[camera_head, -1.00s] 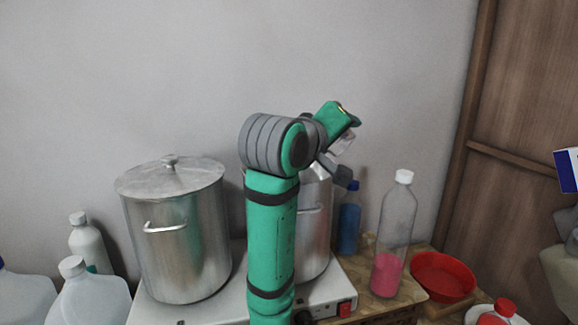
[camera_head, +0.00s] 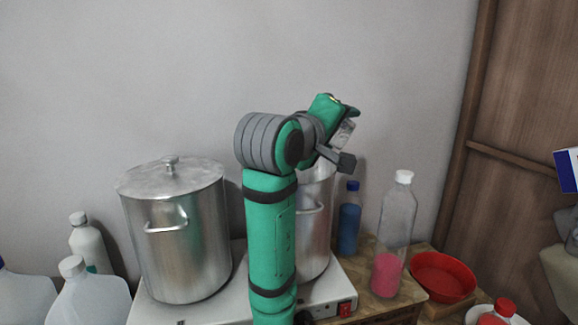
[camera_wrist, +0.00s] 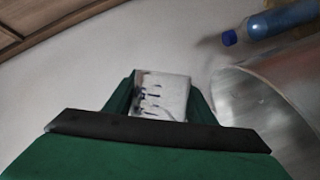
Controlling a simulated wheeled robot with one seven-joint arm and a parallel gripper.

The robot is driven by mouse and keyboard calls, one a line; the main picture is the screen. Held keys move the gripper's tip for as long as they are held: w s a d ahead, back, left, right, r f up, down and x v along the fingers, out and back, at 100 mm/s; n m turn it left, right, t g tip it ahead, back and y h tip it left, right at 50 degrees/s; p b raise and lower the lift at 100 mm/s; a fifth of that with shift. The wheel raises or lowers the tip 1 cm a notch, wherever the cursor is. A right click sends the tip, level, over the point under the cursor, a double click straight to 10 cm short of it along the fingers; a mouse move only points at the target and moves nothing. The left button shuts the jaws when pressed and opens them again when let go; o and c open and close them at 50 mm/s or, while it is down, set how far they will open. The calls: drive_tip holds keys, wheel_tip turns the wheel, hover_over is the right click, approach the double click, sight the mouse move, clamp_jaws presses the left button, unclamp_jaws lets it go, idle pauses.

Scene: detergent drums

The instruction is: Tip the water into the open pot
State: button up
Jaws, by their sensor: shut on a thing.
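My gripper (camera_wrist: 160,108) is shut on a small pale, see-through-looking container (camera_wrist: 162,95) with dark marks. In the head view the container (camera_head: 345,132) shows at my gripper (camera_head: 338,145), tilted, above and to the right of the pot. I cannot make out water in it or falling from it. The open pot (camera_head: 316,235) is steel and stands on the right of the white hotplate, partly hidden behind my green arm. Its curved wall and rim (camera_wrist: 240,85) show at the right of the wrist view, beside the container. The pot's inside is hidden in the head view.
A lidded steel pot (camera_head: 178,240) stands left on the hotplate (camera_head: 345,292). A blue bottle (camera_head: 348,225), a clear bottle with pink contents (camera_head: 388,270) and a red bowl (camera_head: 443,277) stand to the right. White jugs (camera_head: 88,300) stand at the left.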

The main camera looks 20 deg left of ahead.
drive_tip(key=shift+f+n, duration=0.1)
drive_tip(key=shift+n, duration=0.8)
idle(0.4)
drive_tip(key=shift+a+r+n+t, duration=0.3)
drive_tip(key=shift+a+n, duration=0.2)
drive_tip(key=shift+a, duration=0.1)
drive_tip(key=shift+s+a+r+h, duration=0.1)
drive_tip(key=shift+r+h, duration=0.1)
drive_tip(key=shift+h, duration=0.1)
drive_tip(key=shift+n, duration=0.3)
drive_tip(key=shift+d, duration=0.25)
drive_tip(key=shift+f+n+t+b, duration=0.2)
drive_tip(key=shift+n+t+b, duration=0.15)
drive_tip(key=shift+n, duration=0.45)
drive_tip(key=shift+s+a+r, duration=0.1)
drive_tip(key=shift+a+r, duration=0.05)
idle(0.4)
